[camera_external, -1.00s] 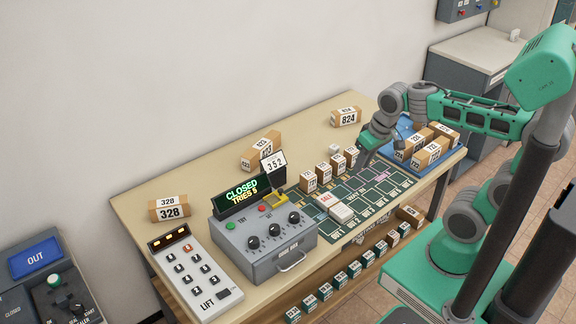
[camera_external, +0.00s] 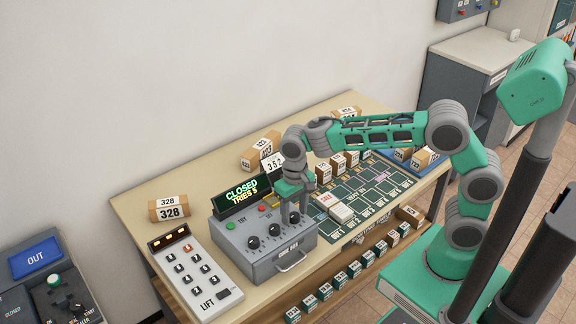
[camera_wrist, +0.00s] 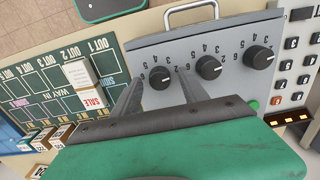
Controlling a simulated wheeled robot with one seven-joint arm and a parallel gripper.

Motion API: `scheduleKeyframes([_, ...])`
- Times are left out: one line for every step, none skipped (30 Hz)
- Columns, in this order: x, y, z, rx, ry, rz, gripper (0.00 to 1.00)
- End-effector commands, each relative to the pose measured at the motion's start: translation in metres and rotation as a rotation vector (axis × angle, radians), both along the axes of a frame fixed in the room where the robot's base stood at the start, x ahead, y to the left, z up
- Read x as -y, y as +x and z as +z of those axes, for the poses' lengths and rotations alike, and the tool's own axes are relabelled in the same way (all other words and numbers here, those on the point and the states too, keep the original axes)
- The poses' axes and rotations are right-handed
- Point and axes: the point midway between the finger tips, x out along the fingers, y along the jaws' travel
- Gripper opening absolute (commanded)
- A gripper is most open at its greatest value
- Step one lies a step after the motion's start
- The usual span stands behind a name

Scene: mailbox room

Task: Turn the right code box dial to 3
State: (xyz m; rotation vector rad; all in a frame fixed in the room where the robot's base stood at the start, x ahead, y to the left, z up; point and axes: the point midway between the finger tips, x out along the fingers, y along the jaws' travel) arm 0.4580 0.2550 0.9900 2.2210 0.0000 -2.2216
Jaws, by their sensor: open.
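The grey code box (camera_external: 262,262) stands on the table with three black dials in a row on its sloped face. The right dial (camera_external: 294,217) is the one nearest the green board; in the wrist view the right dial (camera_wrist: 160,79) is leftmost. My gripper (camera_external: 293,203) is above it, pointing down. In the wrist view my gripper (camera_wrist: 158,85) is open, one finger on each side of the right dial. I cannot tell whether the fingers touch it, or which number it points to. The middle dial (camera_wrist: 209,67) and left dial (camera_wrist: 260,57) are clear of the fingers.
A display (camera_external: 241,193) behind the box reads CLOSED, TRIES 5. A card (camera_external: 274,164) reading 352 stands behind my gripper. A keypad marked LIFT (camera_external: 193,273) is left of the box. The green board (camera_external: 372,195) with small boxes lies to the right.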

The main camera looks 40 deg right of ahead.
Motion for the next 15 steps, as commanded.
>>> scheduleKeyframes([0.0002,-0.0001,-0.0014,0.000,0.000,0.000,0.51])
scheduleKeyframes([0.0002,-0.0001,-0.0018,0.000,0.000,0.000,0.51])
scheduleKeyframes([0.0002,0.0000,-0.0019,0.000,0.000,0.000,0.51])
scheduleKeyframes([0.0002,0.0000,-0.0019,0.000,0.000,0.000,0.51])
scheduleKeyframes([0.0003,0.0000,-0.0018,0.000,0.000,0.000,0.51])
scheduleKeyframes([0.0003,0.0000,-0.0018,0.000,0.000,0.000,0.51])
scheduleKeyframes([0.0003,0.0000,-0.0018,0.000,0.000,0.000,0.50])
scheduleKeyframes([0.0003,0.0000,-0.0017,0.000,0.000,0.000,0.48])
scheduleKeyframes([0.0003,0.0000,-0.0016,0.000,0.000,0.000,0.45])
scheduleKeyframes([0.0003,0.0000,-0.0016,0.000,0.000,0.000,0.42])
scheduleKeyframes([0.0003,0.0000,-0.0016,0.000,0.000,0.000,0.40])
scheduleKeyframes([0.0003,0.0001,-0.0015,0.000,0.000,0.000,0.37])
scheduleKeyframes([0.0003,0.0001,-0.0015,0.000,0.000,0.000,0.34])
scheduleKeyframes([0.0003,0.0001,-0.0015,0.000,0.000,0.000,0.32])
scheduleKeyframes([0.0003,0.0001,-0.0014,0.000,0.000,0.000,0.28])
